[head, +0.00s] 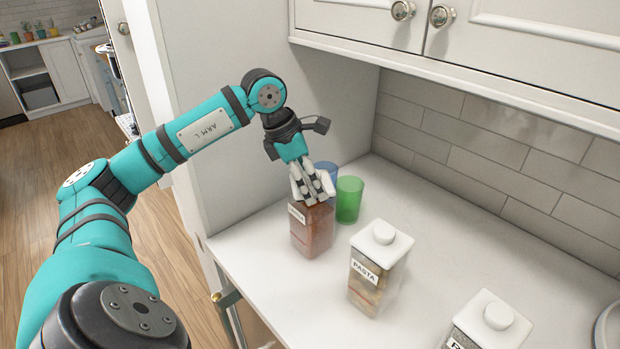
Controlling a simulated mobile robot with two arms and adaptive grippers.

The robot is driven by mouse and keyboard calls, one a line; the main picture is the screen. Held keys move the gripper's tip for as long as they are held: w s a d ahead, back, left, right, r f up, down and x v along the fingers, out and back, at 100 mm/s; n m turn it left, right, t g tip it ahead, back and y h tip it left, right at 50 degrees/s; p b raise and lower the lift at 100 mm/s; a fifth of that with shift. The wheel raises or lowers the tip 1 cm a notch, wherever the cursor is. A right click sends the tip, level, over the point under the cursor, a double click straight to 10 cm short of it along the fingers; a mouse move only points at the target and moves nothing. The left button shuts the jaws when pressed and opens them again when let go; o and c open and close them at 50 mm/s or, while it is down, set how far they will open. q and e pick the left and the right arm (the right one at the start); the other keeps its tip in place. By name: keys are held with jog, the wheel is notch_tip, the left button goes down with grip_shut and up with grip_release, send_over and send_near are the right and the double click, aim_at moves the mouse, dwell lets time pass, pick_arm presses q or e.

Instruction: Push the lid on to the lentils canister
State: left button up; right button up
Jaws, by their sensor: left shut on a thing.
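The lentils canister (313,238) is a clear square jar with reddish-brown contents and a small, partly covered label. It stands upright on the white counter near the side panel. My left gripper (312,190) points down at the canister's top and is shut on what looks like its white lid (325,190). The fingers cover most of the lid, so I cannot tell whether it is seated on the rim or just above it. My right gripper is not in view.
A green cup (349,200) and a blue cup (327,175) stand close behind the gripper. The lidded pasta canister (376,272) stands to the right, with another lidded canister (486,325) beyond it. Wall cupboards (520,50) overhang the counter (440,235).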

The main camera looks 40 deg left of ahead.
pick_arm(q)
jog(key=shift+n+y, duration=0.3)
jog(key=shift+n, duration=0.4)
jog(key=n, duration=0.2)
jog(key=n+y, duration=0.1)
jog(key=n, duration=0.1)
jog(key=shift+n+t+y, duration=0.3)
jog(key=shift+t, duration=0.1)
jog(key=shift+d, duration=0.15)
jog(key=shift+f+b, duration=0.45)
jog(key=shift+b, duration=0.05)
dwell(1.4)
jog(key=o, duration=1)
jog(key=shift+c, duration=0.2)
